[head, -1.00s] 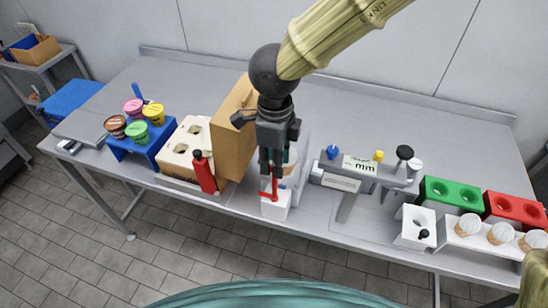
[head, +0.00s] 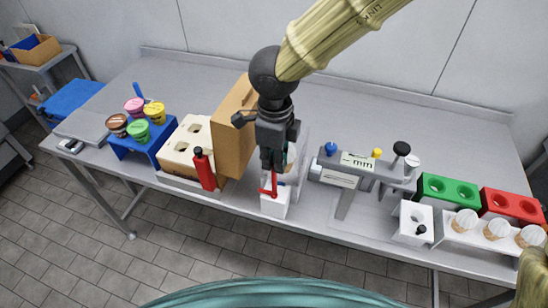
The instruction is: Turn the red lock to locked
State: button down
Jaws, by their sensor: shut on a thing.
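The red lock (head: 271,190) is a thin red lever on a small white box (head: 274,207) at the table's front edge, in the middle of the head view. My gripper (head: 273,168) points down over the box, with its fingers shut on the upper part of the red lever. The fingers and arm hide part of the lever, and the lock's exact angle is hard to tell.
Left of the box stand a red bottle (head: 204,170), a tall brown carton (head: 232,127) and a cream holed block (head: 184,146). To the right is a grey machine (head: 340,173) with coloured knobs. Several cones (head: 497,229) stand in a white rack at far right. The table's back strip is clear.

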jog(key=m+p, duration=0.2)
jog(key=m, duration=0.3)
jog(key=shift+s, duration=0.1)
jog(key=m+p, duration=0.1)
jog(key=m, duration=0.4)
jog(key=shift+f, duration=0.1)
jog(key=m, duration=0.4)
jog(key=shift+m, duration=1.8)
jog(key=c, duration=1.6)
grip_release()
jog(key=shift+o, duration=0.2)
